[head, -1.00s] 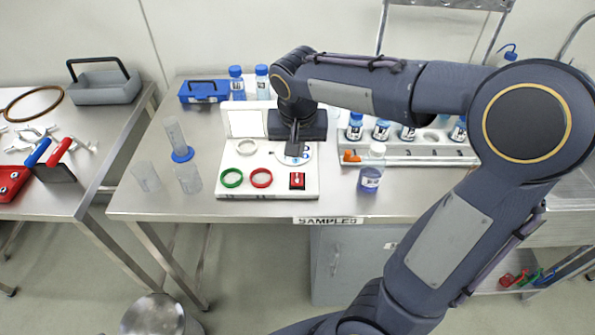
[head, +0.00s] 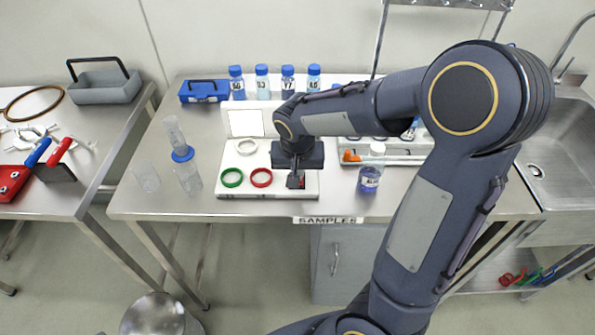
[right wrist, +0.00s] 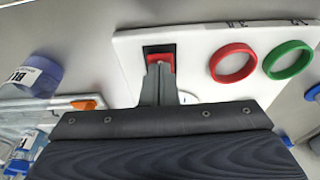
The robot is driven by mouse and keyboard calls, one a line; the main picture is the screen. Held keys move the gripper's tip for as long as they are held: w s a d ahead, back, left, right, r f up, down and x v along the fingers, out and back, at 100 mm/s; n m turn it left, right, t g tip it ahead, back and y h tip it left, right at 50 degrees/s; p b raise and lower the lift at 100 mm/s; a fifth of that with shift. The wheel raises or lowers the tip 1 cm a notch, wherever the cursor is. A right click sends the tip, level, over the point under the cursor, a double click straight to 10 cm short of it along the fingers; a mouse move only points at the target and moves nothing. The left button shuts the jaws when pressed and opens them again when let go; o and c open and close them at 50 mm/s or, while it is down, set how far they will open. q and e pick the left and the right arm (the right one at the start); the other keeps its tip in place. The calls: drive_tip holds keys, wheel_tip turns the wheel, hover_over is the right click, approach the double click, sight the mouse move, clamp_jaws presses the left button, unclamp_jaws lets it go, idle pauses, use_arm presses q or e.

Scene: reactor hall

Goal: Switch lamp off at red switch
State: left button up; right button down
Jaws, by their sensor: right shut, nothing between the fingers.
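The red switch (right wrist: 160,53) sits in a black frame on the white panel (right wrist: 205,58) in the right wrist view. In the head view the switch is mostly hidden behind my right gripper (head: 295,181). My right gripper is shut and empty, its fingertips (right wrist: 160,68) at the lower edge of the red rocker. They look close to it or touching; I cannot tell which. The panel's upright white screen (head: 246,123) looks pale. My left gripper is not in view.
Green (head: 231,177) and red (head: 261,177) rings lie on the panel left of the switch. A labelled bottle (head: 370,170) stands close on the right. Blue-capped bottles (head: 262,82) stand behind. Clear cylinders (head: 187,170) stand left of the panel.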

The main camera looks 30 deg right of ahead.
drive_tip(key=shift+s+a+f+b, duration=0.2)
drive_tip(key=shift+s+f+b, duration=0.1)
drive_tip(key=shift+f+b, duration=0.4)
drive_tip(key=shift+r, duration=0.25)
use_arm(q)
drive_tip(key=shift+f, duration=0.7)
use_arm(e)
drive_tip(key=shift+w+d, duration=0.1)
drive_tip(key=shift+w, duration=0.05)
use_arm(q)
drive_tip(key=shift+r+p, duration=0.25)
drive_tip(key=shift+p, duration=0.2)
use_arm(e)
drive_tip(key=shift+w+d+r, duration=0.25)
drive_tip(key=shift+w+d, duration=0.1)
drive_tip(key=shift+w, duration=0.2)
drive_tip(key=shift+r, duration=0.1)
